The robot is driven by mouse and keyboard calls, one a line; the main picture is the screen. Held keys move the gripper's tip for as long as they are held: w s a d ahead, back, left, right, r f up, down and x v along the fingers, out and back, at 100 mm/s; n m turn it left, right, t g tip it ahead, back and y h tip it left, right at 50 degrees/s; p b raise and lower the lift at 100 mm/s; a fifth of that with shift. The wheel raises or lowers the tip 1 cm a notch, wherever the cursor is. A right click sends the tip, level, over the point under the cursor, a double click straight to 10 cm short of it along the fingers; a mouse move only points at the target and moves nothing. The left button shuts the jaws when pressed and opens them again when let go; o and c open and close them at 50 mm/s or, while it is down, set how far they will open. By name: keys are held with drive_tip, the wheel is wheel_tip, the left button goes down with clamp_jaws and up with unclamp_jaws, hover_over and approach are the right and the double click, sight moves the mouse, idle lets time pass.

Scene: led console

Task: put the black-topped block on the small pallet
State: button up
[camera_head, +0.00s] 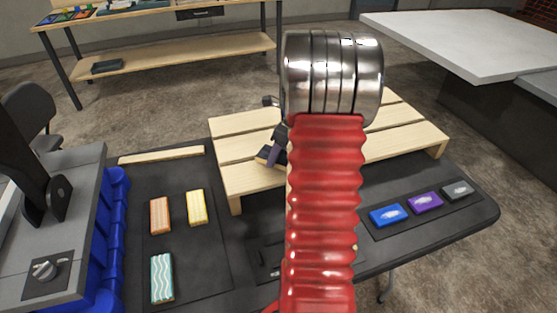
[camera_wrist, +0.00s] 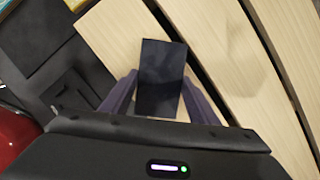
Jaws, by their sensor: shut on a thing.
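The small pallet (camera_head: 235,149) is made of pale wooden slats and stands on the dark table, partly hidden behind my red arm. It also fills much of the wrist view (camera_wrist: 232,50). The black-topped block (camera_wrist: 162,72) is between my two fingers in the wrist view, over the pallet's slats. Only a small part of the block (camera_head: 264,155) shows in the head view, beside my arm. My gripper (camera_wrist: 160,85) is shut on the block. I cannot tell whether the block touches the slats or hangs just above them.
An orange block (camera_head: 160,215), a yellow block (camera_head: 196,207) and a teal wavy block (camera_head: 162,278) lie on the dark mat at left. Blue (camera_head: 388,215), purple (camera_head: 425,202) and grey (camera_head: 457,190) pieces sit at right.

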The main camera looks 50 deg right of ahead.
sight(278, 160)
drive_tip(key=shift+f, duration=1.75)
drive_tip(key=o, duration=1.1)
drive_tip(key=v, duration=1.2)
